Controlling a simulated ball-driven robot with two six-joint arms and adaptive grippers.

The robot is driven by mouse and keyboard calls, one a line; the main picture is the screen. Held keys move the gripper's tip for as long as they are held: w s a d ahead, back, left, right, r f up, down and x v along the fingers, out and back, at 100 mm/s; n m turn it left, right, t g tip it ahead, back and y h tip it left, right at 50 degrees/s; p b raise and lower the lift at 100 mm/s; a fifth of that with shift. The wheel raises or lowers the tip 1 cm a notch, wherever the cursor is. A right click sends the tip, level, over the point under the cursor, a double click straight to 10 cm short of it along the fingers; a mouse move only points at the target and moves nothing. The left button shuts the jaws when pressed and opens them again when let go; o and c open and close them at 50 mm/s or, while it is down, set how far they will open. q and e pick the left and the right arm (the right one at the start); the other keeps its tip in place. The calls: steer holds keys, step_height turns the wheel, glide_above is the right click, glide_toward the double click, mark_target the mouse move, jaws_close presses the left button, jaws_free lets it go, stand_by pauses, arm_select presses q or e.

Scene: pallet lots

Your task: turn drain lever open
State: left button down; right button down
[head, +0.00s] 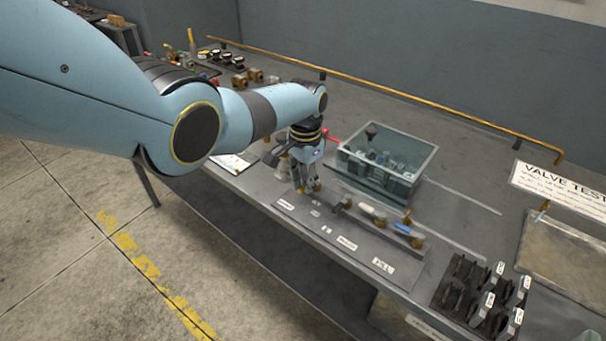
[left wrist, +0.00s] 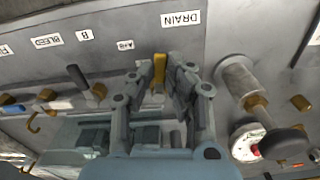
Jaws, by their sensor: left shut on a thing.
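The drain lever (left wrist: 159,68) is a short yellow handle. In the left wrist view it stands between the fingers of my left gripper (left wrist: 160,82), just below the white DRAIN label (left wrist: 181,19). My left gripper (head: 306,188) is shut on the lever and points down at the near left part of the bench fixture in the head view. There the fingers mostly hide the lever, so its exact angle is hard to tell. My right gripper is in neither view.
A clear-walled box (head: 412,181) stands just behind the valve row. A blue-handled valve (head: 402,228) and other valves lie to the right of my gripper. A black slotted rack (head: 455,292) is at the front right. A yellow rail (head: 420,109) runs along the back.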

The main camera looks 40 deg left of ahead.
arm_select(q)
steer(key=shift+d+n, duration=0.3)
steer(key=shift+n, duration=0.7)
steer(key=shift+p, duration=0.3)
steer(key=c, duration=1.3)
jaws_free()
steer(key=shift+c, duration=0.2)
steer(key=shift+r, duration=0.1)
step_height(320, 180, up, 12)
